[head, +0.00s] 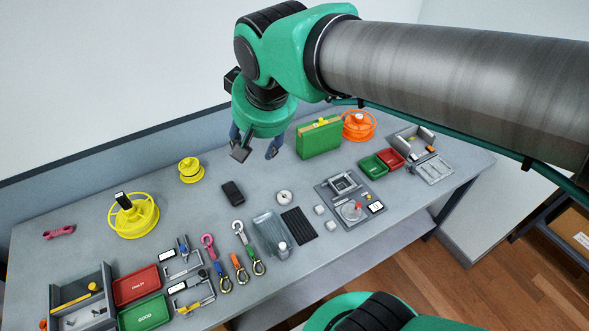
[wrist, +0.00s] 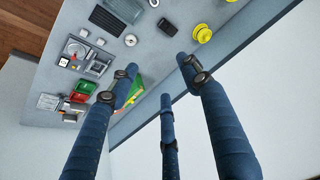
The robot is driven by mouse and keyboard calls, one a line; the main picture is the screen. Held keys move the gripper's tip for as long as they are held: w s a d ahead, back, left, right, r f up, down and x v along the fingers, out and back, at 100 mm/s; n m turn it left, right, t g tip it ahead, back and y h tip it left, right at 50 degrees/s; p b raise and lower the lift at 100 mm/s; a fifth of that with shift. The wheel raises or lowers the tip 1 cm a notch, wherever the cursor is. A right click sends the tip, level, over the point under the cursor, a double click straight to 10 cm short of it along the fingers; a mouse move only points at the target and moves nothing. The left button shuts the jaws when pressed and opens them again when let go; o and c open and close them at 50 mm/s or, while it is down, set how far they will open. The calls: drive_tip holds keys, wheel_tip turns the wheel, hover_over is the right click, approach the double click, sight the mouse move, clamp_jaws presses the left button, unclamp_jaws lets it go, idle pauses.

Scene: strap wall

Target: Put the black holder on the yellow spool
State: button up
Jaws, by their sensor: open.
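The black holder (head: 233,193) is a small dark block lying on the grey table, right of the small yellow spool. It also shows in the wrist view (wrist: 167,27), near the top. The small yellow spool (head: 190,170) stands upright on the table toward the wall; the wrist view shows it too (wrist: 203,33). A larger yellow spool (head: 140,222) with a black-and-white piece at its top stands at left. My gripper (head: 256,152) hangs above the back of the table, up and right of the holder in the head view. Its blue fingers (wrist: 160,82) are spread and empty.
A green box (head: 319,140) and an orange spool (head: 359,126) stand at the back right. A white ring (head: 285,197), a clear bottle (head: 269,234) and several carabiner straps lie in front. Trays fill the front left. The table around the holder is clear.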

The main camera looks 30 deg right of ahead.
drive_tip(key=s+d+f, duration=0.2)
drive_tip(key=s+d, duration=0.1)
drive_tip(key=s, duration=0.8)
drive_tip(key=shift+s+d+f+n, duration=0.15)
drive_tip(key=shift+d+n, duration=0.25)
wheel_tip(320, 180, down, 5)
drive_tip(key=b, duration=0.5)
drive_tip(key=shift+f, duration=0.15)
